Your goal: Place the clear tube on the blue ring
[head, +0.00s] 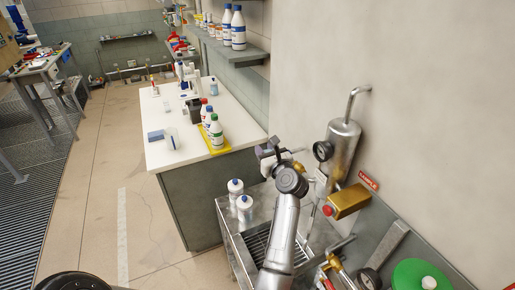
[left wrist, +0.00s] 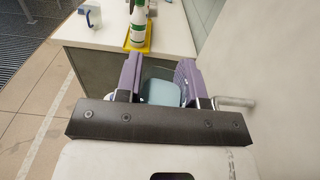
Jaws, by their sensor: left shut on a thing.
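My left gripper (head: 272,152) is raised over the metal sink stand, close to the wall. In the left wrist view its purple fingers (left wrist: 158,80) are shut on a see-through, pale bluish vessel, which I take to be the clear tube (left wrist: 161,92). Its lower part is hidden behind the gripper body. In the head view the tube is too small to make out in the gripper. I cannot make out a blue ring in either view. My right gripper is not in view.
Two white bottles (head: 244,207) stand on the sink stand (head: 231,232). A metal tank (head: 343,150) and a brass-coloured box (head: 348,202) are close on the right.

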